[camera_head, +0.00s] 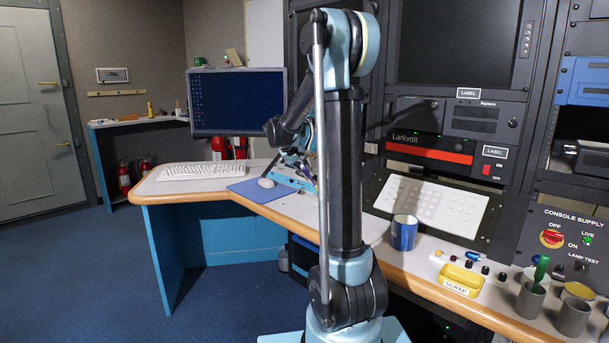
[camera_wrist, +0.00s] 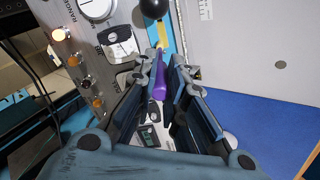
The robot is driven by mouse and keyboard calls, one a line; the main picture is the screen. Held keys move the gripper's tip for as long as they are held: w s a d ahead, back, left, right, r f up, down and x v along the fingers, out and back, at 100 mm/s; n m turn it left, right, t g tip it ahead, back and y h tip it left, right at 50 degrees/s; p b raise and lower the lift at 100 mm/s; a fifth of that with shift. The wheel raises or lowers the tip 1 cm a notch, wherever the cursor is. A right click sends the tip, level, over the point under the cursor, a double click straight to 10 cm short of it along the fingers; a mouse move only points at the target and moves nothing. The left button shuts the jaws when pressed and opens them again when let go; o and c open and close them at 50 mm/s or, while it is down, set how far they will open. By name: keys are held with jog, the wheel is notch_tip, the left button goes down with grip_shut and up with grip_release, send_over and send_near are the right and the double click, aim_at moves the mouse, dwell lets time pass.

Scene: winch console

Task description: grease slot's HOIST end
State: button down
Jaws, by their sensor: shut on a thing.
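My gripper (camera_wrist: 162,64) is shut on a purple stick-like tool (camera_wrist: 162,84), which points away from me toward the panel. A lever with a black ball knob (camera_wrist: 153,8) stands at the top of the wrist view, just beyond the fingertips. Beside it runs a blue strip (camera_wrist: 179,38) with a yellow part; I cannot tell where the slot's ends lie. No HOIST lettering is readable. Whether the tool's tip touches the panel is unclear. In the head view my gripper (camera_head: 302,168) is small and partly hidden behind my arm, above the desk.
The grey panel holds a white dial (camera_wrist: 97,8), a meter (camera_wrist: 118,42) and several amber lamps left of the fingers. In the head view, a mouse (camera_head: 266,183), keyboard (camera_head: 201,171), blue mug (camera_head: 403,233) and yellow scrap tray (camera_head: 461,280) are on the desk.

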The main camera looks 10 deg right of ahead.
jog(key=shift+w+a, duration=0.2)
jog(key=shift+w, duration=0.1)
jog(key=shift+s+d, duration=0.1)
jog(key=shift+s+d, duration=0.1)
jog(key=shift+s, duration=0.1)
dwell(0.3)
jog(key=shift+s+d, duration=0.1)
jog(key=shift+s+d, duration=0.2)
jog(key=shift+s, duration=0.05)
jog(key=shift+s+d, duration=0.1)
jog(key=shift+s, duration=0.05)
dwell(0.5)
jog(key=shift+s+d, duration=0.15)
jog(key=shift+s, duration=0.15)
